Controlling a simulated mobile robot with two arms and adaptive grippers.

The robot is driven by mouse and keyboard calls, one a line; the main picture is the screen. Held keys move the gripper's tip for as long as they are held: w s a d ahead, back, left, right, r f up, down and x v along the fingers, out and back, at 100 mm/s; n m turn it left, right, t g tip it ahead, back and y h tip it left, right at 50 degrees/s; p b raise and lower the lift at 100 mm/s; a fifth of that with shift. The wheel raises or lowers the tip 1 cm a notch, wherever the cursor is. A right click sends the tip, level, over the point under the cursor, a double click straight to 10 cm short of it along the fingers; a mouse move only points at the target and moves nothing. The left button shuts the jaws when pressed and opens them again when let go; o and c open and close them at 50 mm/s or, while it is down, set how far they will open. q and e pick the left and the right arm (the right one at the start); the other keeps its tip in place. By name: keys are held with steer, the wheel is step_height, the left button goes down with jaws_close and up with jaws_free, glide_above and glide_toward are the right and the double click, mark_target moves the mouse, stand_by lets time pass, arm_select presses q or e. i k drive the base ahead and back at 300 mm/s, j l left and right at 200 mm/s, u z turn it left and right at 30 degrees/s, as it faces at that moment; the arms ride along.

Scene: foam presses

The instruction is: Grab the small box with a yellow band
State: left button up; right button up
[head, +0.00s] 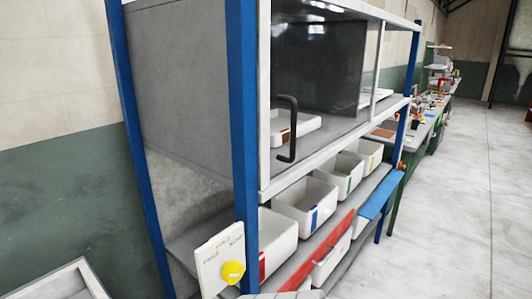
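The white box with a yellow band (372,160) stands on the shelf under the cabinet, farthest along the row of white boxes. Its yellow strip is on the front face, and its top is open. I cannot make out what is inside. Neither of my grippers is in view.
Nearer boxes carry a green (349,185), a blue (314,218) and a red band (262,265). A cabinet with a black handle (289,130) overhangs them between blue posts (243,120). The floor (440,240) at right is clear.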

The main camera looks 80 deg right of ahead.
mark_target(371, 152)
steer(key=z, duration=3.35)
steer(key=i+l+z, duration=0.15)
steer(key=i+l, duration=0.15)
steer(key=i, duration=0.3)
steer(key=i+l+z, duration=0.15)
steer(key=i, duration=0.45)
steer(key=i+l+z, duration=0.15)
steer(key=i+l, duration=0.15)
steer(key=i, duration=0.3)
steer(key=i+l+z, duration=0.2)
steer(key=i, duration=0.4)
steer(key=i+u, duration=0.25)
steer(key=i, duration=0.25)
steer(key=i+u, duration=0.25)
steer(key=i, duration=0.25)
steer(key=i+l+u, duration=0.1)
steer(key=i+u, duration=0.15)
steer(key=i, duration=0.2)
steer(key=i+l+u, duration=0.2)
steer(key=i, duration=0.3)
